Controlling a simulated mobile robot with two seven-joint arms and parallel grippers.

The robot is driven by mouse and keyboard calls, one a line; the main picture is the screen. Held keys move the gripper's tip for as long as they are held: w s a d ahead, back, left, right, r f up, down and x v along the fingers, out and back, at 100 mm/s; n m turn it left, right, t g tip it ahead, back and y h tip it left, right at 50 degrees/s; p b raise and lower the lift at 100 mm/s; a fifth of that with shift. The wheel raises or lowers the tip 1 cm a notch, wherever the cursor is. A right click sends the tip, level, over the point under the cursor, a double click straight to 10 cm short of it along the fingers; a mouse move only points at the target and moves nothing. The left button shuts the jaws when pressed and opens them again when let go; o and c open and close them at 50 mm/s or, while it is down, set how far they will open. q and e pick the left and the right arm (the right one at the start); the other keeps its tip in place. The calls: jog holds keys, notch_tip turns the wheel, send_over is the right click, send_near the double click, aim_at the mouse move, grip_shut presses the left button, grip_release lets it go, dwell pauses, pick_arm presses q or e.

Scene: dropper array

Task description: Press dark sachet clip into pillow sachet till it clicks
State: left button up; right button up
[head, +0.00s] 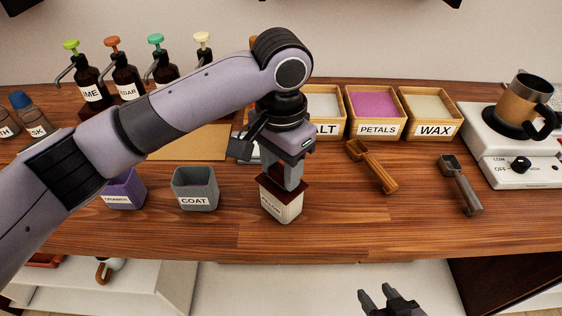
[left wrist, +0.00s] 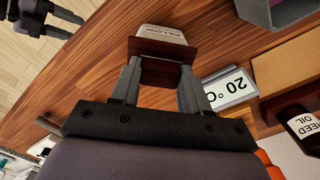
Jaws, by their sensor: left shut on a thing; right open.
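The pillow sachet (head: 281,208) is a cream block with a printed label, upright near the front middle of the table. The dark sachet clip (head: 291,187) is dark red-brown and sits at the sachet's top, touching or nearly so; I cannot tell how deep it is. My left gripper (head: 284,181) points down, shut on the clip. The left wrist view shows the clip (left wrist: 160,72) between the fingers, with the sachet (left wrist: 163,34) beyond it. My right gripper (head: 390,300) is open and empty in front of the table edge.
A grey COAT container (head: 195,190) and a purple container (head: 124,190) stand left of the sachet. PETALS (head: 377,131) and WAX (head: 435,131) bins stand behind. A wooden scoop (head: 371,165) and a dark scoop (head: 460,185) lie right.

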pick_arm(q)
jog(key=shift+f, duration=0.1)
jog(key=o, duration=1.2)
jog(key=shift+o, duration=0.2)
